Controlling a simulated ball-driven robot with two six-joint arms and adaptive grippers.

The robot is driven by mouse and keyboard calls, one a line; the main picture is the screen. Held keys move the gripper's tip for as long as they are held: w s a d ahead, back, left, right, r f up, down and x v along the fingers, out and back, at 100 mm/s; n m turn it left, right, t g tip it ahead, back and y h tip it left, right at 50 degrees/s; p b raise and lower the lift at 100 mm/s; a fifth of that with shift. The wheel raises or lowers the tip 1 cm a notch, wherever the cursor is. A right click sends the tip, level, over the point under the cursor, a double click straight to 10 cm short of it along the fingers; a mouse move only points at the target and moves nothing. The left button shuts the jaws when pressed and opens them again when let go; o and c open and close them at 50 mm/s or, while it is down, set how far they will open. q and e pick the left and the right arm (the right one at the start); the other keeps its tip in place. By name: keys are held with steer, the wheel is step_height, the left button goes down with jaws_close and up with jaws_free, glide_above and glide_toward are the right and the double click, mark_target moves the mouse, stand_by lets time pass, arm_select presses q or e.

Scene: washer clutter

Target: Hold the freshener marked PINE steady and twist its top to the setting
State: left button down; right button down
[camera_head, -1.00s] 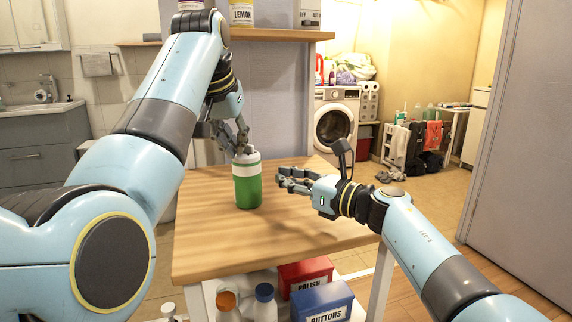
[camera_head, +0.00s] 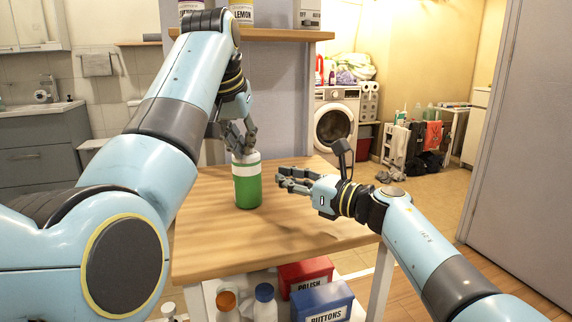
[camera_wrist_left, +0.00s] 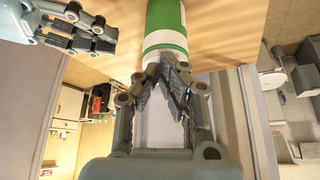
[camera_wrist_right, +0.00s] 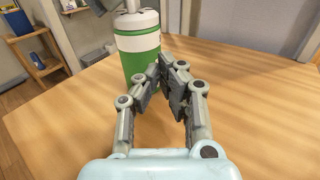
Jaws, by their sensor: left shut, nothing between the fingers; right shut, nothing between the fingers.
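A green freshener with white bands (camera_head: 247,190) stands upright on the wooden table (camera_head: 310,235). No PINE mark can be read on it. Its white top is partly hidden behind my left fingers in the head view. My left gripper (camera_head: 242,148) is at the top from above, shut with nothing between its fingertips; whether it touches cannot be told. The left wrist view shows the fingertips (camera_wrist_left: 172,68) at the freshener's white top end (camera_wrist_left: 165,40). My right gripper (camera_head: 283,178) is shut and empty, low to the right of the freshener (camera_wrist_right: 138,52), its fingers pointing toward it.
A shelf (camera_head: 270,34) behind the table holds a LEMON container (camera_head: 242,14) and other items. Below the tabletop are a red POLISH box (camera_head: 305,270), a blue BUTTONS box (camera_head: 322,300) and bottles. The tabletop around the freshener is clear.

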arm_select(q)
steer(key=shift+s, duration=0.1)
steer(key=shift+s, duration=0.25)
step_height(320, 180, up, 6)
stand_by(0.5)
step_height(320, 180, down, 6)
steer(key=a, duration=0.2)
stand_by(0.8)
steer(key=shift+w+d, duration=0.2)
steer(key=shift+w, duration=0.35)
stand_by(0.9)
